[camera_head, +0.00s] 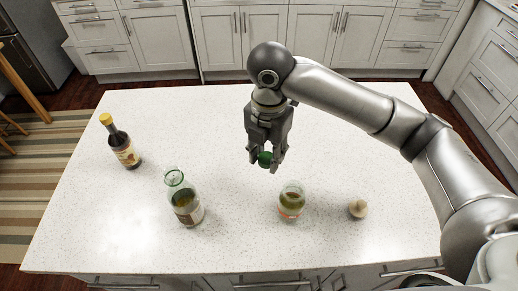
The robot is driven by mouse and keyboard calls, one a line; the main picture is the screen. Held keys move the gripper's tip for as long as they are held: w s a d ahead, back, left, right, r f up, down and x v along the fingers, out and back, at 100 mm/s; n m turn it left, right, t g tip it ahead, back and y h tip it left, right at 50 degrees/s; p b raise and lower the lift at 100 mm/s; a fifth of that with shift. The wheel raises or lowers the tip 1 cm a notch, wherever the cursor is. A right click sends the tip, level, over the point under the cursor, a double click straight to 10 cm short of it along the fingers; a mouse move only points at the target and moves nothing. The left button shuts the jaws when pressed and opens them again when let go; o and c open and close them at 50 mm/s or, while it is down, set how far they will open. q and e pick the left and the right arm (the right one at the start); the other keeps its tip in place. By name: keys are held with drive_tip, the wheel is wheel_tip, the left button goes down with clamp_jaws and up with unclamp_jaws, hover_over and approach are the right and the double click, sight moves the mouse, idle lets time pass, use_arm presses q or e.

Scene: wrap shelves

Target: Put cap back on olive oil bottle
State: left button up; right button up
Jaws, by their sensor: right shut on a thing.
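My right gripper (267,160) is shut on a small green cap (265,159), held above the middle of the island counter. A greenish glass bottle with a label (187,205), which looks like the olive oil bottle, stands upright on the counter to the left and nearer the front. Its top (174,177) shows no cap. The cap is apart from the bottle, up and to the right of it in the picture. My left gripper is not in view.
A dark bottle with a yellow cap (124,148) stands at the far left. A glass jar with greenish contents (291,201) stands right of the olive oil bottle, and a small beige round thing (357,208) lies further right. The white counter (240,245) is clear between them.

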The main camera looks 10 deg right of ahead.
drive_tip(key=s, duration=0.1)
drive_tip(key=s+r, duration=0.1)
drive_tip(key=s, duration=0.1)
drive_tip(key=s+r, duration=0.1)
drive_tip(key=s, duration=0.1)
drive_tip(key=shift+s+d+r, duration=0.1)
drive_tip(key=shift+d+r, duration=0.05)
drive_tip(key=shift+d, duration=0.15)
